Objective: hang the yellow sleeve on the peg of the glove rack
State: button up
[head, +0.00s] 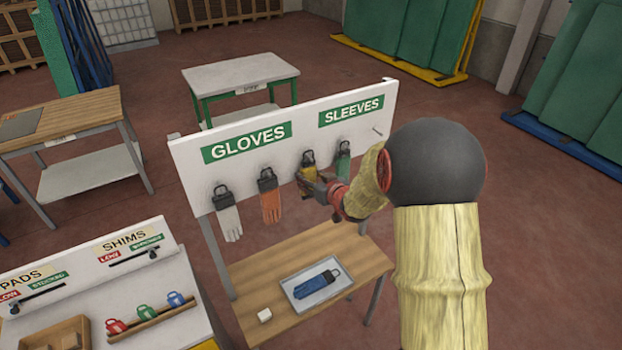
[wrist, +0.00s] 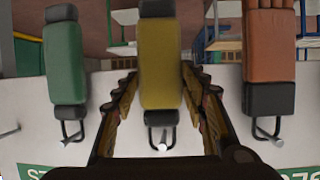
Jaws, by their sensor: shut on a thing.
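The yellow sleeve (wrist: 160,70) has dark cuffs and a wire loop. It is between the two fingers of my gripper (wrist: 160,105), which is shut on it. In the wrist view, upside down, a peg tip (wrist: 162,147) shows within the loop's outline; how deep the peg reaches through it I cannot tell. In the head view the yellow sleeve (head: 308,182) is partly hidden by my gripper (head: 322,188), in front of the white glove rack (head: 190,160). It is between the orange glove (head: 270,203) and the green sleeve (head: 343,162).
A white glove (head: 229,220) hangs at the rack's left. A bare peg (head: 377,130) is at its right end. A blue item (head: 316,284) lies in a tray (head: 343,287) on the wooden table below, with a small pale block (head: 265,315) beside it. The neighbouring hung items are close.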

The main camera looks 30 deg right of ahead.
jog(key=s, duration=0.7)
jog(key=shift+s, duration=0.25)
dwell(0.6)
jog(key=shift+d, duration=0.1)
jog(key=shift+p, duration=0.3)
